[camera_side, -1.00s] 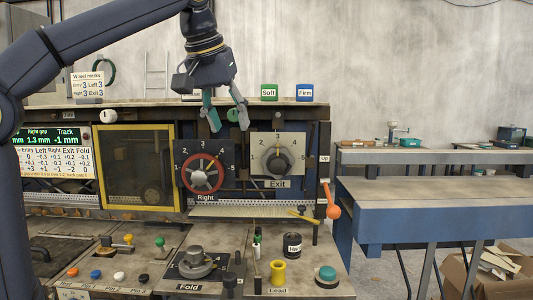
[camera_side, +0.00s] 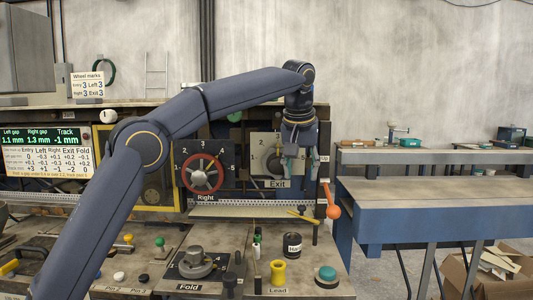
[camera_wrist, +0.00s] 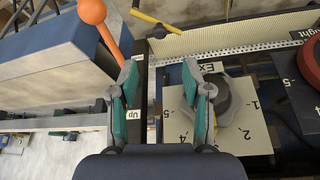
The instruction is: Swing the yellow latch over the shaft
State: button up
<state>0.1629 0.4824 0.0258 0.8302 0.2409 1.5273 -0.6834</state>
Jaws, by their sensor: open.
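The yellow latch (camera_side: 302,216) is a thin yellow bar with a dark piece near it, at the right end of the machine front, below the Exit dial. It also shows at the top of the wrist view (camera_wrist: 158,21). My gripper (camera_side: 294,168) is open and empty, in front of the right side of the Exit dial and above the latch, apart from it. In the wrist view, the green fingertips (camera_wrist: 160,70) are spread, with the latch beyond them. I cannot tell which part is the shaft.
An orange-knobbed lever (camera_side: 333,211) stands right of the latch; its knob (camera_wrist: 91,11) is close to the left finger's line in the wrist view. The Exit dial (camera_side: 266,150) and red Right wheel (camera_side: 203,173) are left of my gripper. A blue bench (camera_side: 440,215) stands right.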

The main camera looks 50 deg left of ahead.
aim_at(302, 206)
jog(key=x, duration=1)
jog(key=shift+w+f, duration=0.1)
jog(key=shift+f, duration=0.15)
jog(key=shift+c, duration=0.3)
grip_shut()
